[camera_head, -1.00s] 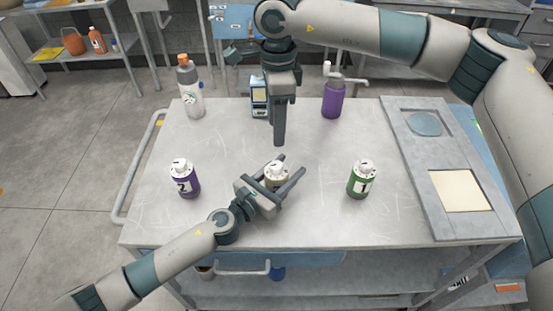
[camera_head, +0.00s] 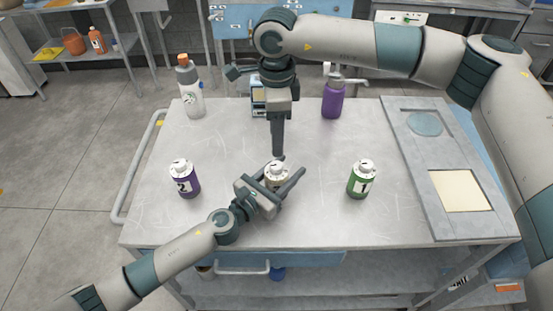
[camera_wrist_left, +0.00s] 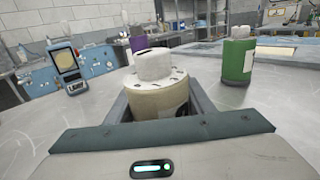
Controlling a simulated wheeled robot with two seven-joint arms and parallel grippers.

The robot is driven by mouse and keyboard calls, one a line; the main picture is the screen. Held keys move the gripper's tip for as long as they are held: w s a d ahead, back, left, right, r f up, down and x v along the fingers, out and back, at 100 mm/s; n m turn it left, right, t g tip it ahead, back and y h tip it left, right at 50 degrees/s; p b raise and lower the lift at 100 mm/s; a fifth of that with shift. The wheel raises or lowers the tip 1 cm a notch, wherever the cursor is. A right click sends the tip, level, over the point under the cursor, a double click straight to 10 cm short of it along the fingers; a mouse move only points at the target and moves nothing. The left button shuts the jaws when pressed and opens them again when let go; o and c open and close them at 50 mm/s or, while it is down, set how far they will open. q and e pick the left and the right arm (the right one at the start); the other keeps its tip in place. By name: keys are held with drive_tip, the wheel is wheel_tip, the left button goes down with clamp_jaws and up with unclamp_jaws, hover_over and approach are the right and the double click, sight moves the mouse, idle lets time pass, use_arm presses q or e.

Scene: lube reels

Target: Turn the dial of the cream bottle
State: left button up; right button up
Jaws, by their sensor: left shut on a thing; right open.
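The cream bottle (camera_wrist_left: 157,99) stands upright on the table, with a white dial (camera_wrist_left: 154,65) on top. In the head view its top (camera_head: 277,172) shows between the fingers of my left gripper (camera_head: 278,180). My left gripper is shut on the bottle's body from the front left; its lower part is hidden. My right gripper (camera_head: 278,155) points down from above, its tips just over or at the dial. It is open, though its two fingers overlap in this view, and I cannot tell whether it touches the dial.
A purple bottle marked 2 (camera_head: 185,183) stands to the left and a green bottle marked 1 (camera_head: 361,184) to the right. Behind are a white-grey bottle (camera_head: 190,92), a purple pump bottle (camera_head: 333,97) and a small device (camera_head: 259,98). A grey panel (camera_head: 431,153) lies at right.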

sight(277, 165)
wheel_tip(277, 165, down, 9)
drive_tip(key=shift+r, duration=0.1)
idle(0.3)
drive_tip(key=shift+c, duration=0.6)
drive_tip(key=c, duration=0.9)
